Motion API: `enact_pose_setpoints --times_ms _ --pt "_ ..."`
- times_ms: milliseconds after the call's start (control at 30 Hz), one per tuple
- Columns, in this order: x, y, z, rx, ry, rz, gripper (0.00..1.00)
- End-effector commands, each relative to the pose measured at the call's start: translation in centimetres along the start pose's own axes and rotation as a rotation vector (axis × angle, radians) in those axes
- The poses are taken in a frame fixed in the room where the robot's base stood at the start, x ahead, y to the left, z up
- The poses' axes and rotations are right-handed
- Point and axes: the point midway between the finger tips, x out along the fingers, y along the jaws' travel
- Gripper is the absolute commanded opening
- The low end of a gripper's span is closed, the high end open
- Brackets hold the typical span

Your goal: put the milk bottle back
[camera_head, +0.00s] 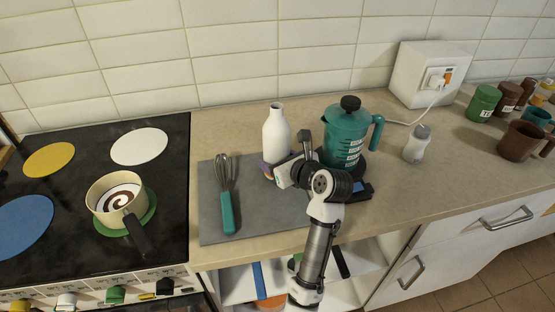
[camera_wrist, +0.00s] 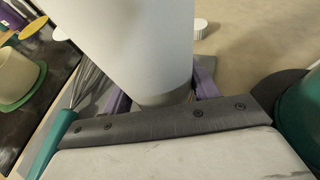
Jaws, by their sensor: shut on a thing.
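The white milk bottle (camera_head: 277,135) stands upright at the back edge of the grey mat (camera_head: 205,215) on the counter. In the wrist view the bottle (camera_wrist: 145,45) fills the upper middle, between the purple finger pads. My gripper (camera_head: 268,170) is shut on the lower part of the bottle, reaching it from the right. My gripper also shows in the wrist view (camera_wrist: 160,98). The bottle's base is hidden behind the gripper in the head view, so I cannot tell whether it touches the mat.
A whisk (camera_head: 226,195) lies on the mat's left. The hob (camera_head: 60,250) holds a pan (camera_head: 112,192). A small white cap (camera_wrist: 200,28) lies behind the bottle.

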Motion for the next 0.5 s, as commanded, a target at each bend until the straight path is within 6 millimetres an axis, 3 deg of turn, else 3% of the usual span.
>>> enact_pose_setpoints --times_ms 33,67,200,500 --pt "0.03 0.02 -0.07 0.001 -0.001 0.000 0.19" --pt "0.07 0.01 -0.15 0.001 0.001 0.001 0.63" --pt "0.07 0.01 -0.14 0.001 0.001 0.001 0.81" --pt "0.03 -0.01 -0.04 0.000 0.000 0.000 0.81"
